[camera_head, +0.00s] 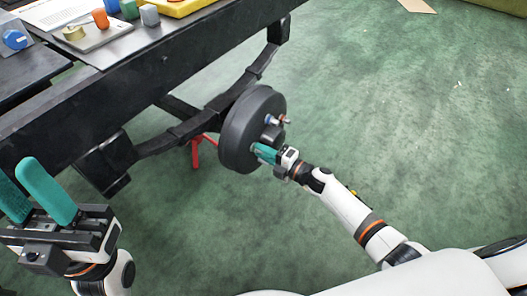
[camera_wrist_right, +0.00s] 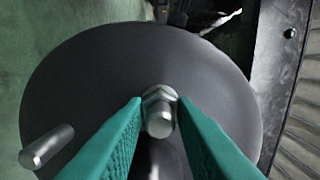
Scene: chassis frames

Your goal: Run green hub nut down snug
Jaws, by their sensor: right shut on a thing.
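The dark round hub (camera_head: 236,137) hangs at the end of the axle, with studs on its face. My right gripper (camera_head: 262,152) is at a lower stud, its teal fingers pointing at the hub face. In the right wrist view, a hex nut (camera_wrist_right: 160,93) sits on a metal stud near the hub face, between the fingertips of my right gripper (camera_wrist_right: 160,103), which is shut on it. The nut looks silver-grey there; I cannot make out green. My left gripper (camera_head: 20,172) is open and empty at the left, away from the hub.
Another stud (camera_wrist_right: 46,146) stands out at lower left of the wrist view. Small blue and orange parts (camera_head: 277,120) show on the hub above my right gripper. A black chassis rail (camera_head: 165,75) runs behind. A red stand (camera_head: 197,150) is beneath.

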